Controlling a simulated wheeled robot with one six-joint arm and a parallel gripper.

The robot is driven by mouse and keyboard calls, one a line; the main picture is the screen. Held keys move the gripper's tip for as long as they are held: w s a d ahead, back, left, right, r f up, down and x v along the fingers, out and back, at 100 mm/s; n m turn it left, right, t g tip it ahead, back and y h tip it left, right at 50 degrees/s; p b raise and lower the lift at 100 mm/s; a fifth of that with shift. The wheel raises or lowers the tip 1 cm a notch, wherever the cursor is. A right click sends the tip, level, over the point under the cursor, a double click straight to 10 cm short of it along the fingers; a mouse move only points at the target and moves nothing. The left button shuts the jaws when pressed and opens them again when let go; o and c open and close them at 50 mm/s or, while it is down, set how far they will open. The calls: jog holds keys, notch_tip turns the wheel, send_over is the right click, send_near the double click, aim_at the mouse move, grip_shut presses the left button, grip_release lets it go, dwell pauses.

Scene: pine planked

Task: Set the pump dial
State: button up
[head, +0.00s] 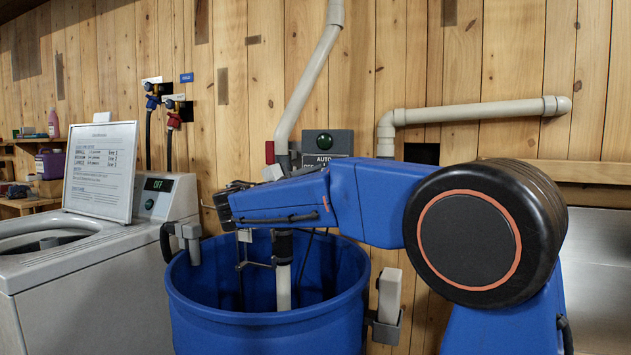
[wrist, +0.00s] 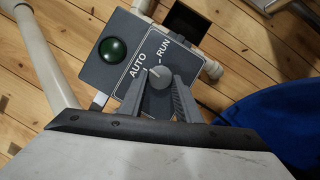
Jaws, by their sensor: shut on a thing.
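The grey pump control box (head: 343,143) is on the plank wall, with a green lamp (head: 324,141) and the word AUTO showing; my arm hides its lower part. In the wrist view the box (wrist: 105,76) shows its green lamp (wrist: 112,49) and the labels AUTO (wrist: 138,64) and RUN (wrist: 163,51). The grey round dial (wrist: 161,77) has a white mark pointing up-left, toward the AUTO side. My gripper (wrist: 160,84) is shut on the dial, one finger on each side. The fingers are not clear in the head view.
A blue barrel (head: 265,318) stands below my arm, with a pipe running into it. A washing machine (head: 90,262) with a sign board (head: 101,170) is on the left. Pale pipes (head: 475,114) run along the wall close to the box.

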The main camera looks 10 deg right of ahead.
jog(key=m+y, duration=0.1)
jog(key=m, duration=0.2)
jog(key=m+g+y, duration=0.1)
jog(key=m, duration=0.2)
jog(key=r+m+g+y, duration=0.1)
jog(key=m, duration=0.2)
jog(key=shift+y, duration=0.3)
jog(key=shift+d+m, duration=0.1)
jog(key=shift+m, duration=0.3)
jog(key=o, duration=1.1)
jog(key=shift+c, duration=0.2)
jog(key=v, duration=1.7)
jog(key=shift+s+a, duration=0.2)
